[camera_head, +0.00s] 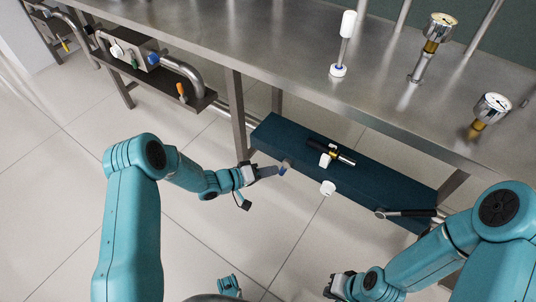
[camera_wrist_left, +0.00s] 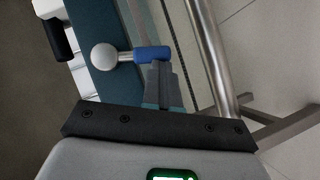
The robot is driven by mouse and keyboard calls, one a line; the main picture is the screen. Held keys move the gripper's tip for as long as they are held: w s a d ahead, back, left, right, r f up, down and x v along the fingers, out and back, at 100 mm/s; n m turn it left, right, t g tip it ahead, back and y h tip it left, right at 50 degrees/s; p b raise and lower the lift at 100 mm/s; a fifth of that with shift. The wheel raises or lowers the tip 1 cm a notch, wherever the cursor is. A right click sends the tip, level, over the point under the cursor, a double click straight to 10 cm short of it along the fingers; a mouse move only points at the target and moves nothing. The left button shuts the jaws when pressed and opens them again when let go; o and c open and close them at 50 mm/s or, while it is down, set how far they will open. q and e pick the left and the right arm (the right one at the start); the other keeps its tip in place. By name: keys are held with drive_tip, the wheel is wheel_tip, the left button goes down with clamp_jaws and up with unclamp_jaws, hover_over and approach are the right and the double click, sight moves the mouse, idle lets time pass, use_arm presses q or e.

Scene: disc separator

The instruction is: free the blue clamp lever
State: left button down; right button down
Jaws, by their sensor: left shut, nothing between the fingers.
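The blue clamp lever (camera_wrist_left: 152,53) shows in the left wrist view as a short blue sleeve joined to a pale round knob (camera_wrist_left: 104,56). In the head view the lever (camera_head: 283,171) is small, at the front edge of the dark teal shelf. My left gripper (camera_head: 275,171) reaches it from the left with its fingers shut together and empty. In the left wrist view the fingertips (camera_wrist_left: 159,66) lie right at the blue sleeve; I cannot tell whether they touch it. My right gripper (camera_head: 335,287) is low in the head view, its fingers unclear.
The dark teal shelf (camera_head: 385,187) carries a black-and-brass fitting (camera_head: 330,152), a white cap (camera_head: 327,188) and a black-handled lever (camera_head: 405,212). A steel table (camera_head: 270,50) with gauges overhangs it. A steel pipe (camera_wrist_left: 210,55) runs close by. Open floor lies in front.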

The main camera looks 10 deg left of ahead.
use_arm(q)
drive_tip(key=shift+s+d+f+n+h+b, duration=0.15)
drive_tip(key=shift+d+f+n+h+b, duration=0.25)
drive_tip(key=shift+d+b, duration=0.25)
use_arm(e)
drive_tip(key=shift+w+d+f, duration=0.1)
drive_tip(key=shift+d+f, duration=0.05)
drive_tip(key=shift+f, duration=0.8)
use_arm(q)
drive_tip(key=shift+f, duration=0.1)
drive_tip(key=shift+a, duration=0.1)
